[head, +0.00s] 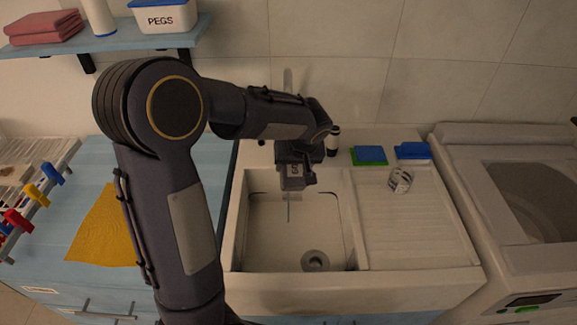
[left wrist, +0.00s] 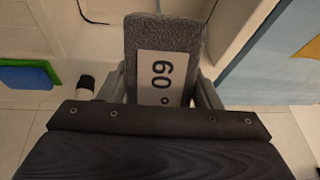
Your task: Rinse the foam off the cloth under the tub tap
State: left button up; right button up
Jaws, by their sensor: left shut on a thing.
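My left gripper (head: 297,167) is above the back part of the tub (head: 262,240). It is shut on a grey, rough-textured cloth (left wrist: 165,32) with a white label reading 60°. In the left wrist view the fingers (left wrist: 160,92) grip the cloth from both sides. In the head view only a small part of the cloth (head: 291,183) shows under the gripper. No foam can be made out on it. A thin blue line (head: 288,212), perhaps water, hangs straight down below it. The tap (head: 287,80) is mostly hidden behind my arm. My right gripper is not in view.
A yellow cloth (head: 97,232) lies on the blue counter at left, near a rack of coloured pegs (head: 15,219). A washing machine (head: 500,215) stands right.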

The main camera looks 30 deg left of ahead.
pick_arm(q)
jog(key=shift+s+d+b, duration=0.6)
jog(key=shift+s+d, duration=0.15)
jog(key=shift+d, duration=0.1)
jog(key=s+d+b, duration=0.1)
jog(key=s+d, duration=0.3)
jog(key=shift+b, duration=0.4)
dwell(0.9)
jog(key=s+d+r+p, duration=0.1)
jog(key=s+d+r, duration=0.2)
jog(key=r, duration=0.1)
jog(key=shift+s+d, duration=0.25)
jog(key=shift+d, duration=0.05)
dwell(0.5)
